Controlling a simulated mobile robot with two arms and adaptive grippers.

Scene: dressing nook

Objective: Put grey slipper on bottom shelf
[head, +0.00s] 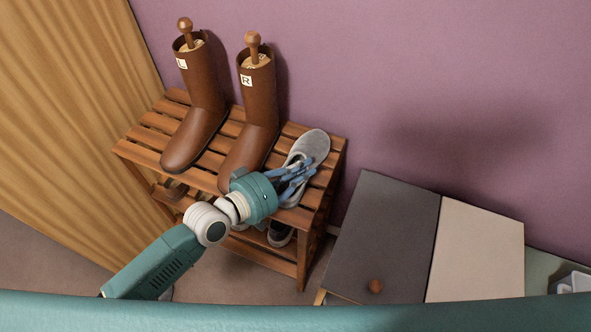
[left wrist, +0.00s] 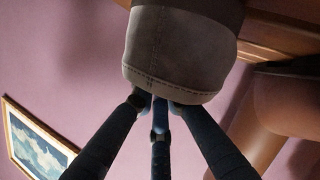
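The grey slipper (head: 312,144) is at the right end of the rack's top shelf, beside the right boot. My left gripper (head: 298,178) is at its near end, with blue fingers over the slipper's lower part. In the left wrist view, the slipper's stitched grey heel (left wrist: 172,55) fills the top centre, and the dark fingers of the gripper (left wrist: 158,103) converge at its rim, closed on it. I cannot tell whether the slipper rests on the slats or is just clear of them. The bottom shelf is mostly hidden by my arm and the top slats. My right gripper is not in view.
Two brown boots (head: 203,105), (head: 255,110) with wooden boot trees stand on the wooden rack (head: 145,157). A dark shoe (head: 280,234) shows below the top shelf. A dark and cream cabinet (head: 385,235) stands right of the rack. A wooden panel (head: 70,90) is at left.

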